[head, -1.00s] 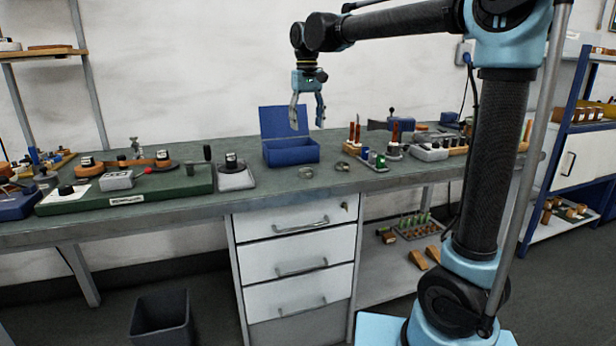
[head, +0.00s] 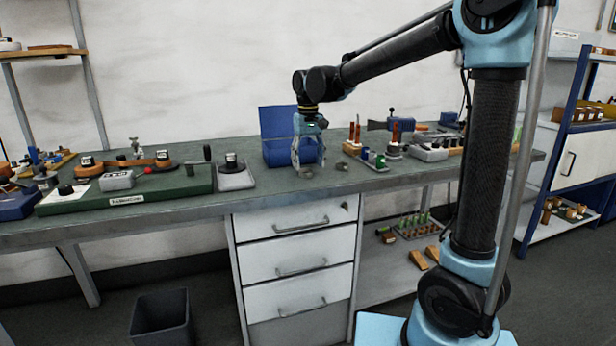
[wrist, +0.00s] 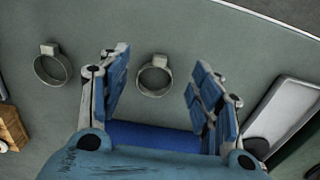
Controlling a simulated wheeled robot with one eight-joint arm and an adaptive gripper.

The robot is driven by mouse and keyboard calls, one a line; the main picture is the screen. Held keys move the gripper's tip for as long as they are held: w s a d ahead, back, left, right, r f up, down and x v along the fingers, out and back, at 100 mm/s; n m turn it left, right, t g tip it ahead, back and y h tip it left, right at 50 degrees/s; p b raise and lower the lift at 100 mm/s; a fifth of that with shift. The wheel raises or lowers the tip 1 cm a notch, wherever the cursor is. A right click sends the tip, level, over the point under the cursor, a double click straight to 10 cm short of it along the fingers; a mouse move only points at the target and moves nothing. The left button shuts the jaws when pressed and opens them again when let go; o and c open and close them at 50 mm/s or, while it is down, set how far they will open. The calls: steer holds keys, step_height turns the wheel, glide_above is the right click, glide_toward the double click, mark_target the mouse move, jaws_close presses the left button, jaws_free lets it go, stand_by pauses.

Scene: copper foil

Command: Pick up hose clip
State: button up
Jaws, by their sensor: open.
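Two round grey metal hose clips lie flat on the green bench top. One hose clip (wrist: 159,61) shows between my fingers in the wrist view, its square lug towards the top. The other hose clip (wrist: 48,49) lies to the left, outside the fingers; it also shows in the head view (head: 342,166), right of my gripper. My gripper (head: 308,166) points down in front of the blue box, low over the bench. In the wrist view my gripper (wrist: 160,72) is open, with a finger on either side of the nearer clip and touching neither side that I can see.
The blue open-lidded box (head: 280,125) stands just behind my gripper. A grey tray with a dark knob (head: 236,181) lies to its left. Green and dark small parts (head: 376,161) and upright tools stand to the right. The bench's front edge is close.

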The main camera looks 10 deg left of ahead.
mark_target(309, 174)
steer(key=shift+s+d+f, duration=0.1)
steer(key=shift+f, duration=1.6)
steer(key=c, duration=1)
steer(key=shift+o, duration=0.2)
steer(key=shift+r, duration=0.1)
